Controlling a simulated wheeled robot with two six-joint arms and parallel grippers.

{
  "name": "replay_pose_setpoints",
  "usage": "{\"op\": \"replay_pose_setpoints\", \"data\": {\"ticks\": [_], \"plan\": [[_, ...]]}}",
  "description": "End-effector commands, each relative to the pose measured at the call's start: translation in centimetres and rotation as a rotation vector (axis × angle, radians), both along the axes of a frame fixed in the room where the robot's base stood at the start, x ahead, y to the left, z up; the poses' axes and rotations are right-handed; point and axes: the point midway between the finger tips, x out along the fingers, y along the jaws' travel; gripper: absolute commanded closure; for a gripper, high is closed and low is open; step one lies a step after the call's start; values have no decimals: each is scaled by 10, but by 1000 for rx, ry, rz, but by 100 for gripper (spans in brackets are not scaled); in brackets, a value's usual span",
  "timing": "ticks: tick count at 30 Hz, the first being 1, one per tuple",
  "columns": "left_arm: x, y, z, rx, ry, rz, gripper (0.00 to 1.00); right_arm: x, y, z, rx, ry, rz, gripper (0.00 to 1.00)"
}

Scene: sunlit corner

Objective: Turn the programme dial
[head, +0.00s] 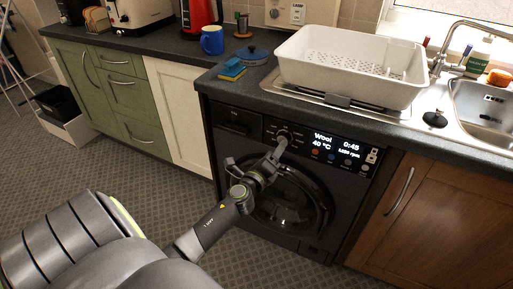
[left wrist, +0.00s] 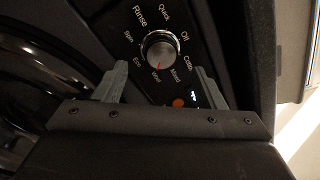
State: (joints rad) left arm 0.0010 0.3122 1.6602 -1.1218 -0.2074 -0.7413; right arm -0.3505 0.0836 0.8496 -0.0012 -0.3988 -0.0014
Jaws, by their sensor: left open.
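The black washing machine (head: 225,147) stands under the worktop, its display (head: 335,145) reading Wool, 40 °C and 0:45. In the left wrist view the programme dial (left wrist: 162,47) is a round silver knob ringed by labels such as Rinse, Quick and Off. Its red mark points down towards Wool. My left gripper (head: 277,149) reaches up to the panel at the dial, which it partly hides in the head view. In the left wrist view the open fingers of my left gripper (left wrist: 161,84) lie either side of and below the dial, with nothing between them. My right gripper is out of view.
The round door (head: 318,203) is below the panel, behind my left arm. Small buttons (head: 348,162) sit right of the dial. Floor in front is clear.

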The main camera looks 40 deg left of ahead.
Motion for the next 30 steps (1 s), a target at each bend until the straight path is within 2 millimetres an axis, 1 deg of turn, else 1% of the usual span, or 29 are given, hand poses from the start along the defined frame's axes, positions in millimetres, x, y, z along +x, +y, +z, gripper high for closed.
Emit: {"op": "replay_pose_setpoints", "data": {"ticks": [1,9,15,18,21,25,30], "plan": [[-12,-2,-2,-2,3,1,36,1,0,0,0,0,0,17],[-70,-12,-6,-1,2,2,36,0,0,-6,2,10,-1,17],[-105,-19,-8,-1,1,1,36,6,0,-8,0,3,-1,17],[-116,-21,-9,0,1,0,36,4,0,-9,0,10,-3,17],[-123,-23,-8,0,1,0,36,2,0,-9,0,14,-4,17],[-127,-23,-8,0,1,1,36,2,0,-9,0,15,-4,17],[-127,-23,-8,0,1,1,36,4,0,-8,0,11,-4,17]]}}
